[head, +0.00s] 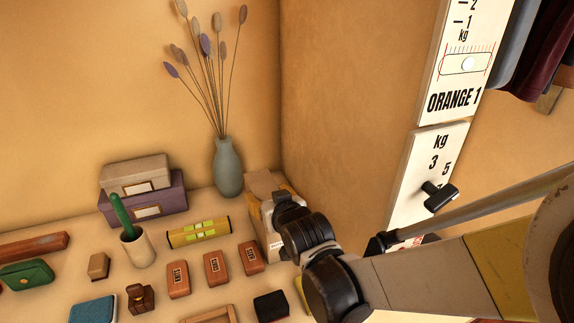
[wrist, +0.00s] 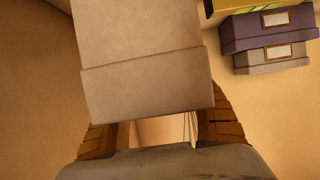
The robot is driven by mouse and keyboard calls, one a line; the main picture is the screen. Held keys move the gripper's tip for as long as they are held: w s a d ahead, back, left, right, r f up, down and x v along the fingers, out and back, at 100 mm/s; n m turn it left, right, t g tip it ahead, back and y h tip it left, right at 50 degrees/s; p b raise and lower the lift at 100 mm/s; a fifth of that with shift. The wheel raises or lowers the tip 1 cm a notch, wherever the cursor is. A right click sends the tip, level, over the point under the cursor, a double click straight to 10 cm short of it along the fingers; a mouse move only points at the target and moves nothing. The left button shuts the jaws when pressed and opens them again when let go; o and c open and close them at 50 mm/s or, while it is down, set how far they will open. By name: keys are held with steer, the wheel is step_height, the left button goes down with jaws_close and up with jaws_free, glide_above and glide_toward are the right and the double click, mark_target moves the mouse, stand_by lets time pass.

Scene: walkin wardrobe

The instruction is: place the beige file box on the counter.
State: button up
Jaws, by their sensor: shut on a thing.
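The beige file box (head: 264,183) is at the back right of the counter (head: 75,220), close to the corner wall and right of the vase, partly hidden by my gripper (head: 272,212). In the wrist view the box (wrist: 143,60) fills the upper middle. My gripper (wrist: 163,132) is shut on it, with a brown finger on each side. I cannot tell whether its base touches the counter.
A grey-green vase (head: 228,167) with dried stems stands just left of the held box. A purple box (head: 150,202) with a greyish-beige box (head: 135,174) on top stands further left. A yellow-green level (head: 198,232) and several small blocks crowd the counter in front.

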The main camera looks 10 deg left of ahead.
steer(key=o, duration=1.4)
steer(key=shift+s+d+r, duration=0.1)
steer(key=shift+r, duration=0.05)
steer(key=p+v, duration=0.4)
steer(key=v, duration=0.7)
steer(key=shift+s+d, duration=0.2)
steer(key=shift+s, duration=0.15)
